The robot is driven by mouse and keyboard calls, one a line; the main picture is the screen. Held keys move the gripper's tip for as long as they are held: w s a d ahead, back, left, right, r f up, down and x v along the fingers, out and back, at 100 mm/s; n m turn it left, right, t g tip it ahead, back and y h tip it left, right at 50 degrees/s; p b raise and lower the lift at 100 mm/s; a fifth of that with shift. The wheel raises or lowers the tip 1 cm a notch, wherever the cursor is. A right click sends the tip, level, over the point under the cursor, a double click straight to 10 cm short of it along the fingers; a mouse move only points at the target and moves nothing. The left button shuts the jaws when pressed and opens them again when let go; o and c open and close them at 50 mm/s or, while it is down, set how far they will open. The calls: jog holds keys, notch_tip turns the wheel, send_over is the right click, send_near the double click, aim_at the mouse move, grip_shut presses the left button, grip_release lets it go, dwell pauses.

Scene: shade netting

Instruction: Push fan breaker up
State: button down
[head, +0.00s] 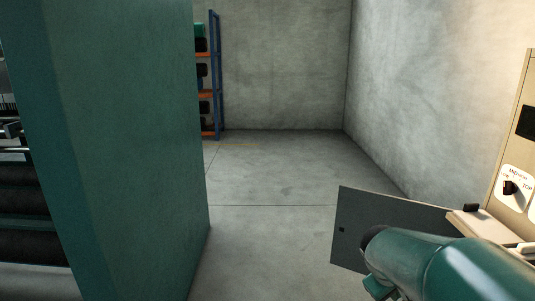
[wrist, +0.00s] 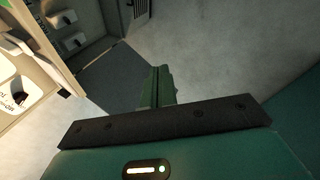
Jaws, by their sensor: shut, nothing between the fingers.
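A beige control panel (head: 507,130) stands at the right edge of the head view. In the wrist view the panel (wrist: 45,62) is at the upper left, with two small pale switch-like parts (wrist: 73,42) in a recess beside a dark grey door (wrist: 112,75). I cannot tell which of them, if any, is the fan breaker; no label on them is readable. My gripper (wrist: 160,72) is shut and empty, with its green fingers together. In the wrist view it lies in front of the door and floor, apart from the panel. The head view shows my green arm, not the fingertips.
A black rotary knob (head: 510,188) on a white plate marked MID and TOP is on the panel. The grey door (head: 380,225) hangs open to the left. A large green block (head: 130,150) stands at left. Shelving (head: 210,80) stands far back. The concrete floor (head: 280,180) between is clear.

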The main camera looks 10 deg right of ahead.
jog(key=s+a+r+t+y, duration=0.1)
jog(key=s+a+r, duration=0.1)
jog(key=s+a, duration=0.2)
jog(key=s+a+r+m+t+y, duration=0.1)
jog(key=s+a+r+y, duration=0.1)
jog(key=a, duration=0.8)
jog(key=s+a+r+m+t+y, duration=0.1)
jog(key=s+a+r+y, duration=0.1)
jog(key=s+a, duration=0.3)
jog(key=a+r, duration=0.1)
jog(key=a, duration=0.1)
jog(key=shift+s+a, duration=0.35)
jog(key=shift+w+d, duration=0.1)
jog(key=shift+w, duration=0.1)
